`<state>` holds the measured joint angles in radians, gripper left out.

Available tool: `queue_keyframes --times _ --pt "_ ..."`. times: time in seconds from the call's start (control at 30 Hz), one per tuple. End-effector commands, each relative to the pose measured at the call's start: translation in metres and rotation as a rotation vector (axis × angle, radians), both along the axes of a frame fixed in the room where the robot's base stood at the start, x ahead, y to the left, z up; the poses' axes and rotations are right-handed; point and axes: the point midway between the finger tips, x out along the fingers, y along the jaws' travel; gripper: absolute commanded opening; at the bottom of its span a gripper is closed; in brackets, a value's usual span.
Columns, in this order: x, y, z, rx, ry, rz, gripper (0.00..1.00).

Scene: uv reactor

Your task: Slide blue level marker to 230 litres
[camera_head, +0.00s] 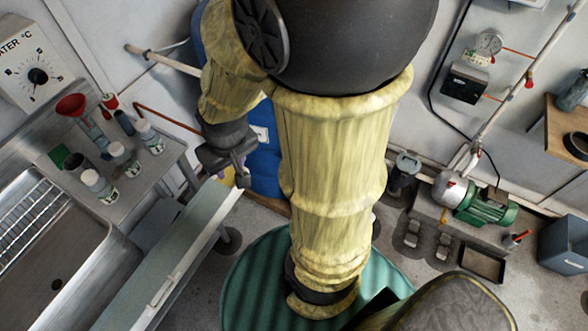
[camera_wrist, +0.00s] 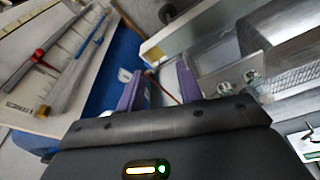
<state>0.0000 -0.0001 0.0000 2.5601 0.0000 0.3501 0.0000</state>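A white board with scale marks (camera_wrist: 62,45) lies tilted at the upper left in the wrist view, beside a blue surface (camera_wrist: 108,80). A thin tube runs slantwise along it. A small blue piece (camera_wrist: 97,38) near the tube's upper part looks like the level marker; its reading is too small to tell. A red piece (camera_wrist: 38,55) sits further left. My gripper (camera_wrist: 160,82) has two purple fingers apart with nothing seen between them, to the right of the board. In the head view my gripper (camera_head: 238,176) hangs in front of the blue drum (camera_head: 265,165); the scale is hidden there.
A grey bench edge (camera_head: 180,260) with a sink (camera_head: 60,270) runs close below and left of my gripper. A side table (camera_head: 135,180) with bottles and a red funnel (camera_head: 72,106) stands left. A green pump (camera_head: 480,205) and pipes stand right.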

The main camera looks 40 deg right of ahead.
Motion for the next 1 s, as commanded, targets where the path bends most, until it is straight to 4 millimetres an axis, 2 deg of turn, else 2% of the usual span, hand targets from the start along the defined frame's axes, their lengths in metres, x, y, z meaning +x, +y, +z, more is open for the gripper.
queue_keyframes --times 0.2,0.27,0.37,0.53,0.7,1.0 --pt "0.001 0.001 -0.003 0.003 -0.003 -0.003 0.36" --pt "0.003 0.002 -0.01 0.009 -0.009 -0.013 0.36" --pt "0.012 0.006 -0.031 0.029 -0.031 -0.045 0.36" --pt "0.039 0.013 -0.087 0.076 -0.108 -0.161 0.36" --pt "0.068 0.011 -0.147 0.103 -0.205 -0.316 0.36" --pt "0.104 -0.013 -0.25 0.062 -0.381 -0.585 0.36"
